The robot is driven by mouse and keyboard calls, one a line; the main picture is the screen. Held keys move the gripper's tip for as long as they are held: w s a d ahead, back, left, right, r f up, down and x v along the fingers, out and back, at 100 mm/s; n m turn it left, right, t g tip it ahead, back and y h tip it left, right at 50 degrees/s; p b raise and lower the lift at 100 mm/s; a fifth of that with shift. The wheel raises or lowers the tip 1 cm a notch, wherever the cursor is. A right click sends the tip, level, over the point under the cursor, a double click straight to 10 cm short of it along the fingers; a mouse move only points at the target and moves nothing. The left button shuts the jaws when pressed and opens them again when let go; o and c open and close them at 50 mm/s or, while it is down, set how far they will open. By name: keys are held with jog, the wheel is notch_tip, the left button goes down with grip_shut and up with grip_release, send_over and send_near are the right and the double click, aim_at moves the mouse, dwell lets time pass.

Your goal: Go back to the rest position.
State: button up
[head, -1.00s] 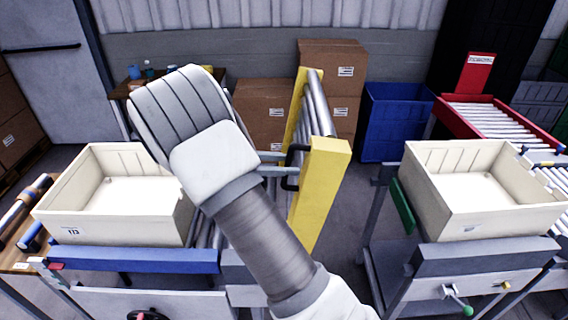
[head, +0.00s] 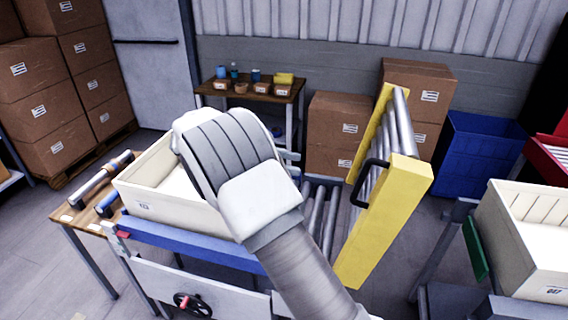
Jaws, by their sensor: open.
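My arm rises from the bottom middle of the head view, and its thick white and grey joint hides most of my gripper (head: 292,164). Only grey finger parts show past the joint's right side. The gripper is open, with nothing seen between the fingers. A yellow-sided roller gate (head: 398,205) stands tilted up to the right of it. The gate's black handle (head: 369,182) is clear of the fingers, with a gap between them.
A cream tote (head: 172,205) sits on the blue-edged conveyor (head: 190,245), partly behind my arm. Another cream tote (head: 530,240) is at right. A wooden bench (head: 85,225) with tools is at left. Cardboard boxes (head: 345,125) and a blue bin (head: 480,155) stand behind.

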jog(key=shift+a+r, duration=0.1)
jog(key=shift+a, duration=0.3)
jog(key=shift+d, duration=0.1)
jog(key=s+d+r+m+y, duration=0.4)
jog(key=s+d+m+y, duration=0.2)
jog(key=s+d+y, duration=0.45)
jog(key=s+f+m+t+y+b, duration=0.1)
jog(key=s+m+t+y, duration=0.4)
jog(key=s+m, duration=0.5)
jog(key=shift+s+d+f+t+b, duration=0.35)
jog(key=shift+s+t, duration=0.95)
jog(key=shift+s, duration=1.5)
jog(key=shift+a, duration=0.15)
